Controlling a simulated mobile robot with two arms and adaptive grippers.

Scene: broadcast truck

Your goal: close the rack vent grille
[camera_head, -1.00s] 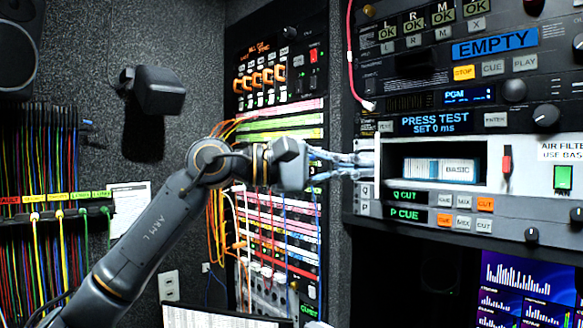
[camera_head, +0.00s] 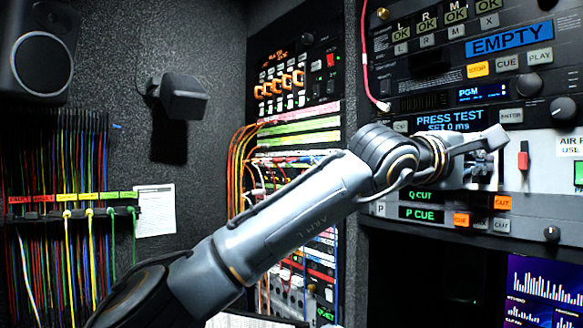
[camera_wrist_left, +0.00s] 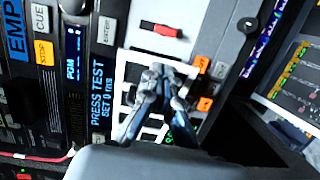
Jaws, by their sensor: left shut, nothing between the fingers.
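A white slotted frame (camera_wrist_left: 128,78), which looks like the rack vent grille, lies behind my left gripper in the left wrist view. It sits beside the PRESS TEST display (camera_wrist_left: 98,85) and the red lever (camera_wrist_left: 160,29). My left gripper (camera_wrist_left: 164,80) is shut and empty, its fingertips in front of the white frame. I cannot tell whether they touch it. In the head view my left arm and wrist hide most of that bay, so how far the grille is open cannot be told. My right gripper is not in view.
The red lever (camera_head: 523,156) and a dark knob (camera_head: 562,108) stick out to the right. A patch rack with orange cables (camera_head: 240,165) is to the left.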

